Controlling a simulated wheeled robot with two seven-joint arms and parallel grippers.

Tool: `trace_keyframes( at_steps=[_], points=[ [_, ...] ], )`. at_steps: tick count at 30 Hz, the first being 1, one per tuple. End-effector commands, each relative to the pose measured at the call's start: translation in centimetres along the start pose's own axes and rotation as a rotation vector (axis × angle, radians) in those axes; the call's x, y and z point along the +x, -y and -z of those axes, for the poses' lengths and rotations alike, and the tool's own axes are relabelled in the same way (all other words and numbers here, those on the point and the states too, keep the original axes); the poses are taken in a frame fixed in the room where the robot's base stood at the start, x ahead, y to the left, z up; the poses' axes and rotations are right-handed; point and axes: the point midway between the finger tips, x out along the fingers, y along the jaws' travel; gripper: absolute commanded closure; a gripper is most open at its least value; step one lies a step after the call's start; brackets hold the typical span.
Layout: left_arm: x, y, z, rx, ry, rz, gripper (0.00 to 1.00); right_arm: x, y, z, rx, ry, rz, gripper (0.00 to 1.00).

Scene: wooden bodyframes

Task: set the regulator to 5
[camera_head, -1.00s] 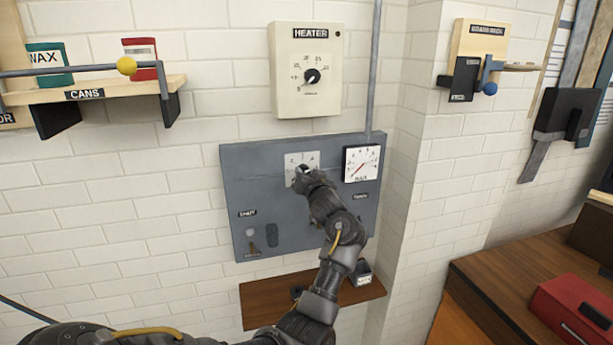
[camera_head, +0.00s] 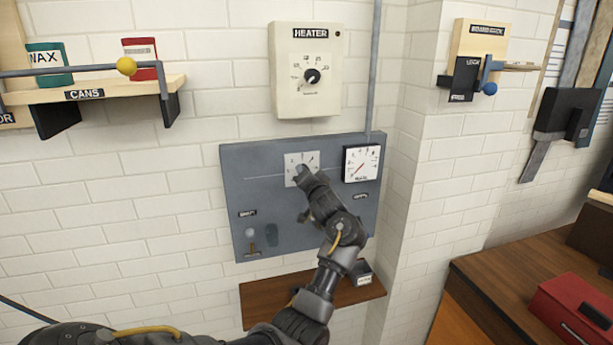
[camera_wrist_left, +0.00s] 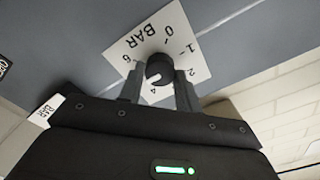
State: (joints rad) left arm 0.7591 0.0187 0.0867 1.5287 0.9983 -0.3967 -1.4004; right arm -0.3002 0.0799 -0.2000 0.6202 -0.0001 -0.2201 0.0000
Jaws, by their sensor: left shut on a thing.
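The regulator is a dark round knob (camera_wrist_left: 159,68) on a white dial plate (camera_head: 293,160) marked BAR, set in a grey wall panel (camera_head: 235,175). In the left wrist view the plate (camera_wrist_left: 188,35) shows 0, 1, 2, 4 and 6. The knob's white mark appears to lie between 4 and 6; the exact reading is unclear. My left gripper (camera_head: 303,174) is shut on the knob, with one finger on each side in the left wrist view (camera_wrist_left: 159,85). In the head view the gripper covers the knob. My right gripper is not in view.
A gauge (camera_head: 361,163) with a red needle pointing lower left sits right of the dial. A small lever (camera_head: 251,240) is low on the panel. A heater box (camera_head: 306,100) hangs above. A wooden shelf (camera_head: 262,308) lies below.

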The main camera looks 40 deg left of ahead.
Motion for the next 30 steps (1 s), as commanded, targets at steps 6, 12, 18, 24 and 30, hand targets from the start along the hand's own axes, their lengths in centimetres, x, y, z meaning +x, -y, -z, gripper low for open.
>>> trace_keyframes(
  at_steps=[6, 12, 18, 24, 30],
  points=[
    [0.0, -0.2, -0.3, 0.001, 0.006, -0.004, 0.89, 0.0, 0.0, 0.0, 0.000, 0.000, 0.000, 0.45],
    [0.0, -0.2, -0.2, 0.000, 0.003, -0.003, 0.45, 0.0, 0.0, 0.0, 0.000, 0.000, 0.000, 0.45],
    [0.0, -0.1, -0.1, -0.001, 0.001, -0.002, 0.45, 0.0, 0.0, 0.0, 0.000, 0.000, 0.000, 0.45],
    [-1.4, -0.3, -0.1, -0.003, -0.001, -0.001, 0.45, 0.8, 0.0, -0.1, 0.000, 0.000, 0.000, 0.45],
    [-5.3, -0.4, -0.3, -0.007, -0.002, -0.003, 0.45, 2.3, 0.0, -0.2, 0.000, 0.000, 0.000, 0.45]
  ],
)
